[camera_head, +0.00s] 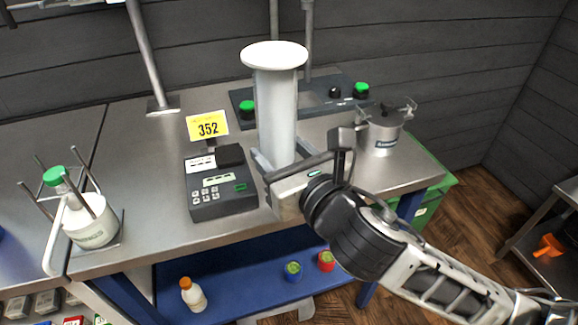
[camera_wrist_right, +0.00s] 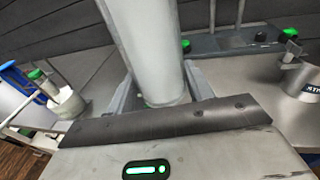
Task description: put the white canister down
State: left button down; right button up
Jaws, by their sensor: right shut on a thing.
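The white canister (camera_head: 277,115) is a tall, pale cylinder with a wide flat white top, upright in the head view. My right gripper (camera_head: 290,168) is shut around its lower part. In the right wrist view the canister (camera_wrist_right: 145,45) rises between the two fingers of my right gripper (camera_wrist_right: 158,100). The canister's bottom is hidden behind the gripper, so I cannot tell whether it touches the steel table (camera_head: 150,140). My left gripper does not show.
A metal pot (camera_head: 382,130) stands to the right, and a grey base with green knobs (camera_head: 313,97) behind. A green-capped flask (camera_head: 88,220) is far left. Bare steel shows left of the device.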

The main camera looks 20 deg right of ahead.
jog(key=w+d+f, duration=0.1)
jog(key=w+f, duration=0.1)
jog(key=w, duration=0.1)
jog(key=w+d+f, duration=0.2)
jog(key=w+f, duration=0.1)
jog(key=w, duration=0.1)
jog(key=w+d+f+b, duration=0.1)
jog(key=w+f, duration=0.2)
jog(key=shift+w+d+f, duration=0.2)
jog(key=shift+w+d, duration=0.05)
jog(key=shift+d, duration=0.1)
jog(key=shift+w+d+f, duration=0.1)
jog(key=shift+w+f, duration=0.05)
jog(key=shift+f, duration=0.75)
jog(key=shift+w+f, duration=0.1)
jog(key=shift+f, duration=0.8)
